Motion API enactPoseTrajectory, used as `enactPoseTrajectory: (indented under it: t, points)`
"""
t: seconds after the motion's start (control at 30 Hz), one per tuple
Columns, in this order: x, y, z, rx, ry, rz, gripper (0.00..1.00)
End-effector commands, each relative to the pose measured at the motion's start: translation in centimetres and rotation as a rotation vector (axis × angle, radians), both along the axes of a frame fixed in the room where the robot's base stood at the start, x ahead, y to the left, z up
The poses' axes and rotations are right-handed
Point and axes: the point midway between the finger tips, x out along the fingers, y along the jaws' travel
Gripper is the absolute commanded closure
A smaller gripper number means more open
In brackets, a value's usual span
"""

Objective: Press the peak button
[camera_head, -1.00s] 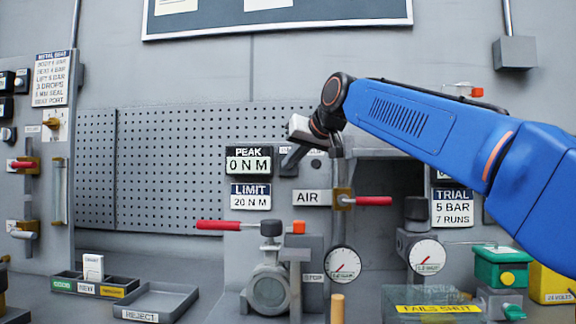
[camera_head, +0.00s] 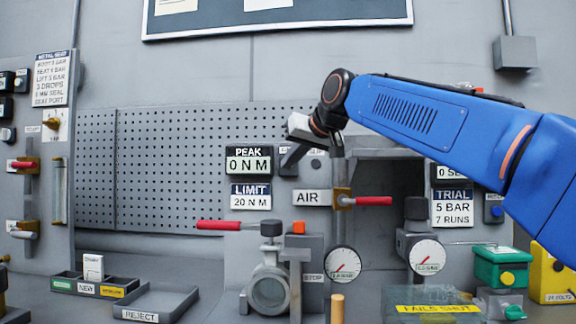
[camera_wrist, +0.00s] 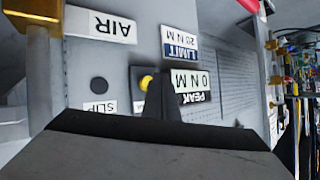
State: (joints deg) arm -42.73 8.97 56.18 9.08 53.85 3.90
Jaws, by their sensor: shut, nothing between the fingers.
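The PEAK display (camera_head: 249,160) reads 0 N M on the grey panel, above the LIMIT 20 N M plate (camera_head: 250,196). In the wrist view the PEAK display (camera_wrist: 193,81) appears upside down, with a round yellow button (camera_wrist: 146,82) on a dark mount beside it. My gripper (camera_head: 289,163) is shut and empty, its tip just right of the PEAK display. In the wrist view my gripper's dark fingers (camera_wrist: 160,92) overlap the button's edge. I cannot tell whether they touch it. The button is hidden in the head view.
The SLIP label (camera_wrist: 100,107) and a dark round spot (camera_wrist: 99,86) are beside the button. The AIR plate (camera_head: 311,198) and a red-handled valve (camera_head: 368,201) are below right. A red lever (camera_head: 218,225) and gauges (camera_head: 345,264) stand lower down.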

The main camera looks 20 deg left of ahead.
Motion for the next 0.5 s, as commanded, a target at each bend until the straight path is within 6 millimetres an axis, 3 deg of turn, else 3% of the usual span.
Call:
enactPoseTrajectory:
  t: [0.27,0.5]
  points:
    - [-0.1,0.0,0.0,0.000,0.000,0.001,1.00]
    - [-1.9,-0.4,0.0,0.000,0.000,0.002,1.00]
